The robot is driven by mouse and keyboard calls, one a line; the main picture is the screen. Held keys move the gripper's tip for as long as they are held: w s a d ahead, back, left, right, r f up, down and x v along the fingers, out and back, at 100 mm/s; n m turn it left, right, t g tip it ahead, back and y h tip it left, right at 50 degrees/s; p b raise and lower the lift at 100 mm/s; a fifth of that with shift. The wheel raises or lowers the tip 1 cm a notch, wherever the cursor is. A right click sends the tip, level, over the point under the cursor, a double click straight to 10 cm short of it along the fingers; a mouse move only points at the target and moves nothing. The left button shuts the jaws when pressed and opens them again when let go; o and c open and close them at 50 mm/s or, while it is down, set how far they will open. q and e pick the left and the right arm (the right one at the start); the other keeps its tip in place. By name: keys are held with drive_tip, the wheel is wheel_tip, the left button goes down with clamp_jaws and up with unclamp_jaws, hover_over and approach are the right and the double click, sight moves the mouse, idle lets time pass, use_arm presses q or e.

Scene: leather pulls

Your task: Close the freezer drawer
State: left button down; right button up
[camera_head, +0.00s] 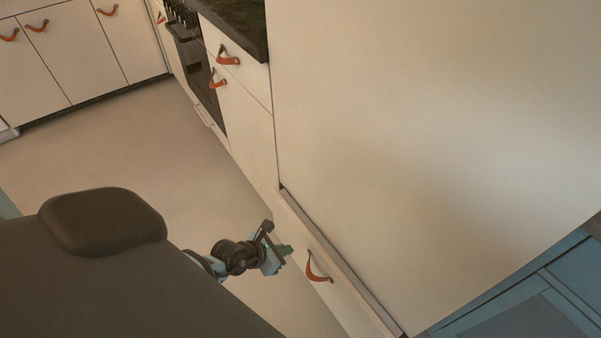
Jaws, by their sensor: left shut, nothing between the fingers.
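The freezer drawer (345,300) is at the bottom of the tall cream cabinet (420,130), and its front carries a red-brown leather pull (318,268). A narrow strip of the drawer's top edge (335,255) shows in front of the cabinet face, so it stands slightly out. How far its lower part extends is hard to tell. My left gripper (284,252) is shut and empty. It is close to the drawer front, just left of the leather pull; I cannot tell whether it touches the front. My right gripper is out of view.
Cream base cabinets with leather pulls (228,56) and an oven (195,70) run on along the same wall. More cabinets (60,50) stand at the back left. The floor (150,150) between is clear. A blue panelled surface (540,300) is at lower right.

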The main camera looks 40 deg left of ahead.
sight(308, 241)
use_arm(q)
drive_tip(key=w, duration=0.1)
drive_tip(key=w+d, duration=0.1)
drive_tip(key=w, duration=0.1)
drive_tip(key=w+f+b, duration=0.1)
drive_tip(key=shift+w+d+f, duration=0.1)
drive_tip(key=shift+w+d, duration=0.2)
drive_tip(key=shift+d, duration=0.05)
drive_tip(key=shift+w, duration=0.15)
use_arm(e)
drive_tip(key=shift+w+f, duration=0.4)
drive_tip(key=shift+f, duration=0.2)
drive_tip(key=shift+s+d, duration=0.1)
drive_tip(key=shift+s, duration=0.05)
use_arm(q)
drive_tip(key=shift+d, duration=0.1)
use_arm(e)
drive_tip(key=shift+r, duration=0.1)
